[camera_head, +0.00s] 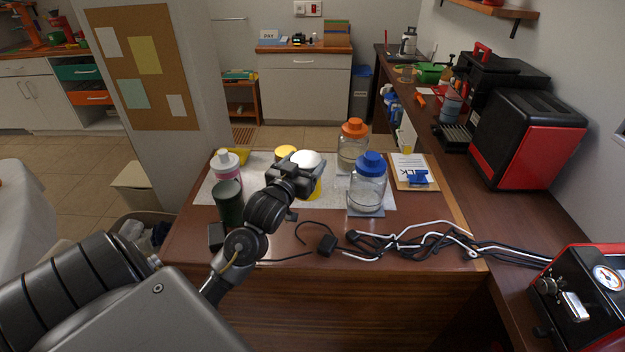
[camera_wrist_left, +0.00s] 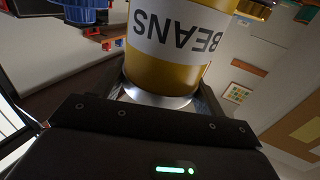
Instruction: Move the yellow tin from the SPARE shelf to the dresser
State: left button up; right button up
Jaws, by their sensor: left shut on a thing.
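My left gripper (camera_head: 300,178) is shut on the yellow tin (camera_wrist_left: 165,65). The left wrist view shows the tin close up, with a white label reading BEANS upside down and a silvery rim between the fingers. In the head view, the wrist hides much of the tin; yellow shows beside the fingers over the brown wooden top (camera_head: 190,240). I cannot tell whether the tin touches that surface. My right gripper is not in view. I cannot pick out the SPARE shelf or the dresser by any readable label.
A blue-lidded jar (camera_head: 367,190) and an orange-lidded jar (camera_head: 352,145) stand right of the gripper. A dark green can (camera_head: 229,203) and a pink-and-white bottle (camera_head: 226,165) stand left. Black and white cables (camera_head: 410,240) lie at front right. A red-and-black toaster (camera_head: 525,140) stands further right.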

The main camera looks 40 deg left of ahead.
pick_arm(q)
jog(key=w+a+f, duration=0.2)
jog(key=w+f, duration=0.3)
jog(key=shift+f, duration=0.3)
notch_tip(320, 180, down, 4)
jog(key=shift+a+r, duration=0.1)
jog(key=shift+r, duration=0.15)
jog(key=shift+w, duration=0.1)
jog(key=shift+f, duration=0.2)
jog(key=o, duration=1.5)
jog(key=shift+r, duration=0.15)
